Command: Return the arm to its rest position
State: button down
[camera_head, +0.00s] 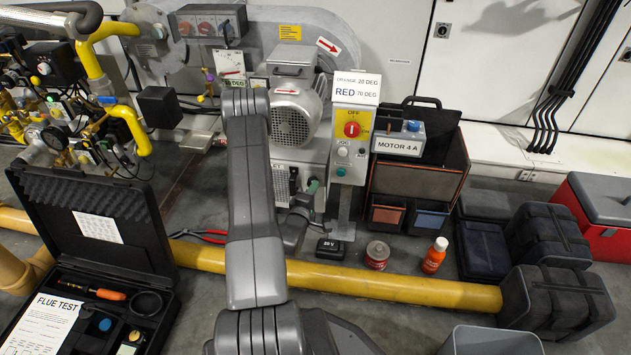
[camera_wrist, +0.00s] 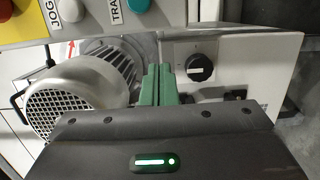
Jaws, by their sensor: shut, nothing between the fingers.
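My gripper (camera_wrist: 157,82) shows in the wrist view as two green fingers pressed together, with nothing between them. In the head view its green tip (camera_head: 312,187) is low beside the left edge of the control post (camera_head: 350,150). My grey arm rises from the bottom centre, and its wrist hangs down in front of the burner. The wrist view shows a finned motor (camera_wrist: 85,90) left of the fingers and a white panel with a black rotary knob (camera_wrist: 199,68) behind them to the right. I cannot tell whether the fingers touch anything.
A yellow pipe (camera_head: 390,283) crosses the floor. An open black FLUE TEST case (camera_head: 95,240) lies at left. A tool bag (camera_head: 430,160), an orange bottle (camera_head: 435,255), a small red can (camera_head: 377,255) and black cases (camera_head: 545,237) stand right.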

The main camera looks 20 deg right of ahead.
jog(key=p+v, duration=0.1)
jog(key=v, duration=0.5)
jog(key=shift+s+d, duration=0.2)
jog(key=shift+s, duration=0.3)
